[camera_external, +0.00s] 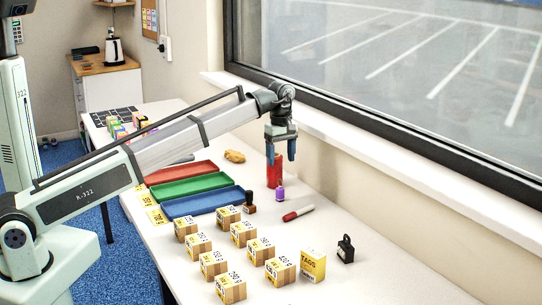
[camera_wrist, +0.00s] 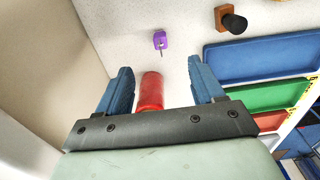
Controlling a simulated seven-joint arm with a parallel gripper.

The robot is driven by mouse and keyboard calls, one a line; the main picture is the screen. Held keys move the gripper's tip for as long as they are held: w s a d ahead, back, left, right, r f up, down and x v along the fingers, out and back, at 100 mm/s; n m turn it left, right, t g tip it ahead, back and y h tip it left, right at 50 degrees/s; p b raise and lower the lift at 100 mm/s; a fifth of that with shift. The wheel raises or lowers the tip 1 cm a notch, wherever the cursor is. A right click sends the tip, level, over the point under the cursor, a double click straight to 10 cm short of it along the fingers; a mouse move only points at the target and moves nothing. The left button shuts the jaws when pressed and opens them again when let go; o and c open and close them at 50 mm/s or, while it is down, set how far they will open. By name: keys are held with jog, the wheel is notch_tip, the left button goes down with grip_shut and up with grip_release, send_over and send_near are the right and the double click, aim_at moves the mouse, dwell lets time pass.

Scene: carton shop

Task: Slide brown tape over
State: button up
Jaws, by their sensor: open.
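A small tan-brown object (camera_external: 235,156) lies on the table behind the trays, left of my gripper in the external view. It is too small to tell if it is the brown tape, and I do not see it in the wrist view. My gripper (camera_external: 280,157) points down, open, over a red cylinder (camera_external: 274,172) standing on the table. In the wrist view the red cylinder (camera_wrist: 151,90) shows between the two blue fingers of my gripper (camera_wrist: 160,82), apart from both. Nothing is held.
Red (camera_external: 182,173), green (camera_external: 190,187) and blue (camera_external: 205,203) trays lie to the left. A purple tag (camera_external: 280,194), a stamp (camera_external: 250,205), a red marker (camera_external: 298,213) and a black padlock (camera_external: 345,249) lie nearer. Several labelled boxes (camera_external: 230,288) fill the front. The window wall is close on the right.

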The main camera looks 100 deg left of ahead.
jog(key=o, duration=0.6)
jog(key=shift+m, duration=0.7)
jog(key=w+d, duration=0.6)
jog(key=shift+w+d, duration=0.35)
jog(key=shift+c, duration=0.2)
jog(key=w+d+m, duration=0.1)
jog(key=w+d, duration=1)
jog(key=d, duration=0.7)
jog(key=w+d, duration=1.2)
jog(key=d, duration=0.6)
jog(key=w+d+m, duration=0.1)
jog(key=w+d, duration=1)
jog(key=d, duration=0.7)
jog(key=shift+w+r+m, duration=0.2)
jog(key=shift+r+m, duration=0.1)
jog(key=shift+r, duration=0.15)
jog(key=shift+d, duration=0.1)
notch_tip(320, 180, down, 14)
jog(key=shift+r, duration=0.1)
